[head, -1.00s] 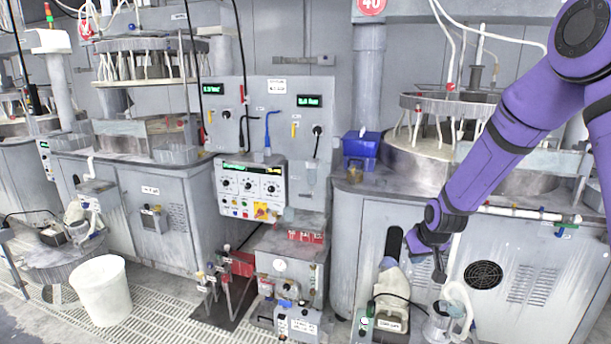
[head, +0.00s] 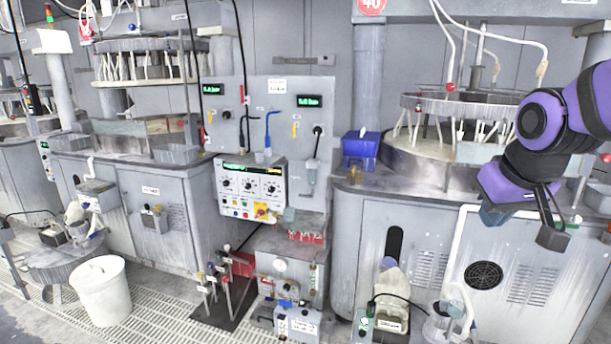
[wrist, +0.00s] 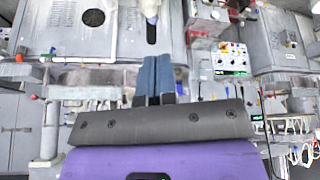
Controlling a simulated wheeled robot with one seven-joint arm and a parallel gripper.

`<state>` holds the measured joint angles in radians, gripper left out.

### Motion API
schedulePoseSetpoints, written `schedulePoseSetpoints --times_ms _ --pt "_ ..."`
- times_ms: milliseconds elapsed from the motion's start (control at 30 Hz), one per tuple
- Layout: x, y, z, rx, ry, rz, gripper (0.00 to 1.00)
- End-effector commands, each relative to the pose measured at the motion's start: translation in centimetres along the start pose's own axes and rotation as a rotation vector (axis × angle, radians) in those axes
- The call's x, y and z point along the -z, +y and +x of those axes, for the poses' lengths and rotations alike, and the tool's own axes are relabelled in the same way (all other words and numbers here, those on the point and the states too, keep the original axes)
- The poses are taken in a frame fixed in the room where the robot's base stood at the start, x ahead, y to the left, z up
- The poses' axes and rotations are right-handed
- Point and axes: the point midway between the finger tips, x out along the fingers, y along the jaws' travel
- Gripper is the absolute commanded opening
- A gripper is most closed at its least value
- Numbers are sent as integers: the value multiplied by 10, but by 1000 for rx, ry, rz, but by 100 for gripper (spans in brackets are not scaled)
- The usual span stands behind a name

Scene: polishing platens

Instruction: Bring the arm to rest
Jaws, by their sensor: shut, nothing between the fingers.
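My arm is purple and black and comes in from the right edge of the head view, bent at the wrist. My gripper (head: 494,216) hangs in the air in front of the right polishing machine (head: 408,180), at about the height of its top edge. In the wrist view my gripper (wrist: 154,72) shows two blue-grey fingers side by side with nothing between them. It is shut and empty. The arm hides part of the machine's right side.
A blue bin (head: 361,146) stands on the machine's left corner. A control panel (head: 252,188) stands left of it.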

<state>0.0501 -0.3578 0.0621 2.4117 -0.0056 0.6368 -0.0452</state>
Motion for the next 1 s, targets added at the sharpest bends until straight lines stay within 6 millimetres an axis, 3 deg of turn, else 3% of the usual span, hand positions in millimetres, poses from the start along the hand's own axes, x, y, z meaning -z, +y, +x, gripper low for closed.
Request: schedulePoseSetpoints --times_ms 200,500,667,1000 --pt "-49 -1 -49 3 13 32 0" --pt "-103 -2 -83 18 13 64 0" --pt "-112 -2 -87 21 12 69 0" --pt "-112 -2 -87 21 12 69 0"
